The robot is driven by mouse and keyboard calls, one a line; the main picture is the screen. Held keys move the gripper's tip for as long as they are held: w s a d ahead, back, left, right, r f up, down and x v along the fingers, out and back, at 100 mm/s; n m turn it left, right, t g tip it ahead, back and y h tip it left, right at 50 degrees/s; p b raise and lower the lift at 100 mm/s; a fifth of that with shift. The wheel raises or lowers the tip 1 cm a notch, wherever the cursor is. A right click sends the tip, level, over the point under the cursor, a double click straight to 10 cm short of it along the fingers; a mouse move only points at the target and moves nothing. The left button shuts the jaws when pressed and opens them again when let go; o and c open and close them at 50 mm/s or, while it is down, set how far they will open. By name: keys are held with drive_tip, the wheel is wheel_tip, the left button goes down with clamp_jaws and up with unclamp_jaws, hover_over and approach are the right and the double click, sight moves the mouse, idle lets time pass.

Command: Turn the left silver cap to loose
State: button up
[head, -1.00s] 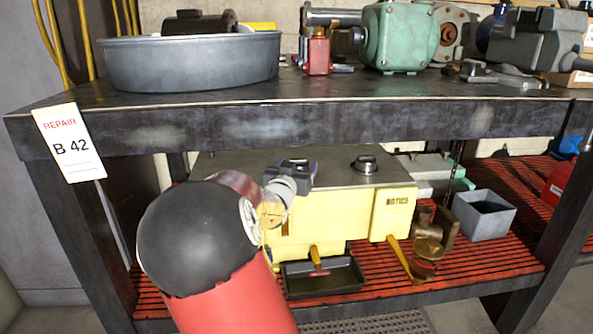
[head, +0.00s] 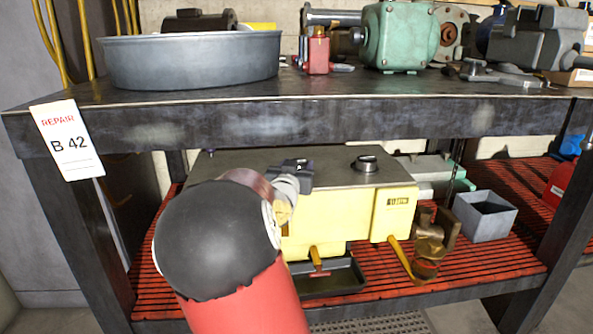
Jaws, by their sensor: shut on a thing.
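A yellow box-shaped unit (head: 330,212) with a grey top stands on the lower shelf. A silver cap (head: 366,162) with a raised grip bar stands at the right of its top, clear of my gripper. My gripper (head: 296,176) is over the left part of the top, shut on the left silver cap. My gripper's dark body and wrist hide that cap, and the fingertips are hard to make out.
The upper shelf edge (head: 320,128) runs close above and in front of my gripper. A black drip tray (head: 345,283) sits below the unit's front. A grey open bin (head: 484,228) and a brass fitting (head: 428,246) stand to the right.

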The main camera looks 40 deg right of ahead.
sight(321, 187)
drive_tip(key=shift+s+d+f+n+t+y+b, duration=0.15)
drive_tip(key=shift+n+t+y+b, duration=0.4)
drive_tip(key=shift+b, duration=0.4)
drive_tip(key=shift+s+d+f+n+t+y+b, duration=0.15)
drive_tip(key=shift+n+t+y+b, duration=0.3)
drive_tip(key=shift+t+y+b, duration=0.35)
drive_tip(key=shift+d+r+n+t+y+b, duration=0.1)
drive_tip(key=shift+r+n+t+y+b, duration=0.1)
drive_tip(key=shift+n+t+y, duration=0.25)
drive_tip(key=shift+d+r+n+t+y+b, duration=0.1)
drive_tip(key=shift+n+t+y+b, duration=0.1)
drive_tip(key=shift+n+y, duration=0.4)
drive_tip(key=n+t+y+p, duration=0.1)
drive_tip(key=n+y, duration=0.1)
drive_tip(key=y, duration=0.1)
drive_tip(key=n+t+y+p, duration=0.1)
drive_tip(key=n+y, duration=0.1)
drive_tip(key=shift+d+r+y+p, duration=0.1)
drive_tip(key=shift+d+y+p, duration=0.05)
drive_tip(key=shift+y+p, duration=0.25)
drive_tip(key=shift+n+t+y+p, duration=0.3)
drive_tip(key=shift+n+y+p, duration=0.4)
drive_tip(key=shift+y, duration=0.5)
drive_tip(key=shift+n+y, duration=0.25)
drive_tip(key=shift+y, duration=0.05)
drive_tip(key=o, duration=1)
drive_tip(key=s, duration=0.7)
drive_tip(key=shift+s, duration=0.4)
